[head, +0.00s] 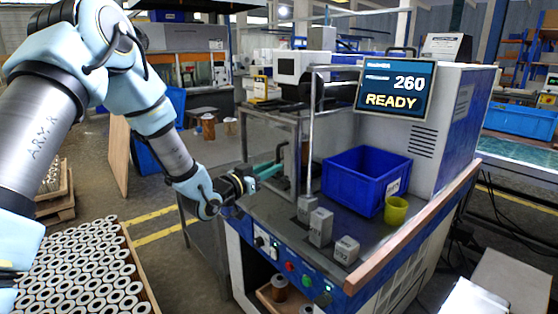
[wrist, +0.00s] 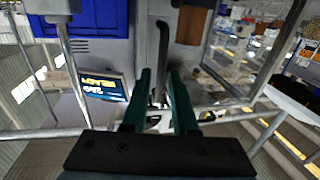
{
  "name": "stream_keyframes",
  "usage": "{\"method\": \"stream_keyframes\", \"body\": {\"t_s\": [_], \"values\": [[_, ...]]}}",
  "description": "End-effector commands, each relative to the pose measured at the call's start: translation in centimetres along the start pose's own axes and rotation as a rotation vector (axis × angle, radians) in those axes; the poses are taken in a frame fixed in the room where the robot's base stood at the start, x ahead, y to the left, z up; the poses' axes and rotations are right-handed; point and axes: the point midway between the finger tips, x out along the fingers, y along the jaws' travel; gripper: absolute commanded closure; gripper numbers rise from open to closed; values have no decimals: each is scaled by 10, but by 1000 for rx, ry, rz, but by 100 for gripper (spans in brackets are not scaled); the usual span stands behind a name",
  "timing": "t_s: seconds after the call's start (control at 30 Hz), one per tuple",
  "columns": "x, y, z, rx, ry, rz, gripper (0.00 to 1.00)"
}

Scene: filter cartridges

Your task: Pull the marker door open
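A dark bar handle (wrist: 163,45) shows in the wrist view, in line with the gap between my fingers. My gripper (head: 277,163) reaches in from the left, close to the door frame; its green fingers (wrist: 159,75) are apart in the wrist view. I see a gap beside the bar, and cannot tell whether either finger touches it. In the head view the fingertips are partly lost among dark parts.
A blue bin (head: 366,178) and a yellow-green cup (head: 396,210) stand on the machine's bench. Several grey blocks (head: 320,227) stand near its front edge. A tray of white-ended cartridges (head: 85,265) is at the lower left. A wooden rail (head: 420,230) edges the bench's right side.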

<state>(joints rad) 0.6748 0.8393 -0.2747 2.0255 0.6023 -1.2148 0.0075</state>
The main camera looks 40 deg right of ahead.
Motion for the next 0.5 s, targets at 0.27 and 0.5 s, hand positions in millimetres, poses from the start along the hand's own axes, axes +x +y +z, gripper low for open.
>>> {"method": "stream_keyframes", "body": {"t_s": [0.27, 0.5], "values": [[34, 0, -1, 0, 0, -1, 73], [38, 0, 1, -1, -1, -1, 73]]}}
